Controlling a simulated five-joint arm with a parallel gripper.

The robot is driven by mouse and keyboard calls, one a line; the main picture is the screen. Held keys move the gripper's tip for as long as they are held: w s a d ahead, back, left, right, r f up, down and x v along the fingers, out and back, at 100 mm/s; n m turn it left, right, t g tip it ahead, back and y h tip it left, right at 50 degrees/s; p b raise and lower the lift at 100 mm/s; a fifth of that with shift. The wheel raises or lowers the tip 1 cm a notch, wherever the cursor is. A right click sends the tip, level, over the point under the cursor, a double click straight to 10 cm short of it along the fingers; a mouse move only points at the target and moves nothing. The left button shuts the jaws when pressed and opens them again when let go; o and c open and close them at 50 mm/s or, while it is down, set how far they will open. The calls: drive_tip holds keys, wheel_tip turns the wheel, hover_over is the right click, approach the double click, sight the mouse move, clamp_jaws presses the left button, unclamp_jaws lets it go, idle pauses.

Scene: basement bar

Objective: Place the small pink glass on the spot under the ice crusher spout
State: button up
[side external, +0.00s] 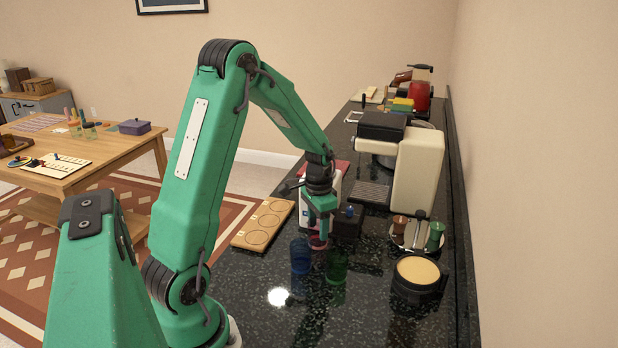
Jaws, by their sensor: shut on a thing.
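My gripper (319,222) points down over the black counter and is shut on the small pink glass (318,243). The glass is low, close to the counter; I cannot tell whether it touches it. A blue glass (300,258) stands just in front and left, and a green glass (337,266) in front and right. A cream machine (418,170) with a dark top stands farther back on the right, with a dark grille (371,193) at its foot. A red and white item (306,207) is partly hidden behind my gripper. I cannot tell for sure which one is the ice crusher.
A wooden board with round rings (264,224) lies left of my gripper. A small dark box (347,222) stands close on its right. A round black container (419,276) is nearer on the right. The front of the counter (300,325) is clear.

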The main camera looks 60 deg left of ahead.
drive_tip(key=shift+s+f, duration=0.1)
drive_tip(key=shift+f, duration=0.3)
drive_tip(key=shift+f, duration=0.15)
drive_tip(key=o, duration=1)
drive_tip(key=shift+o, duration=0.2)
wheel_tip(320, 180, up, 12)
idle(0.4)
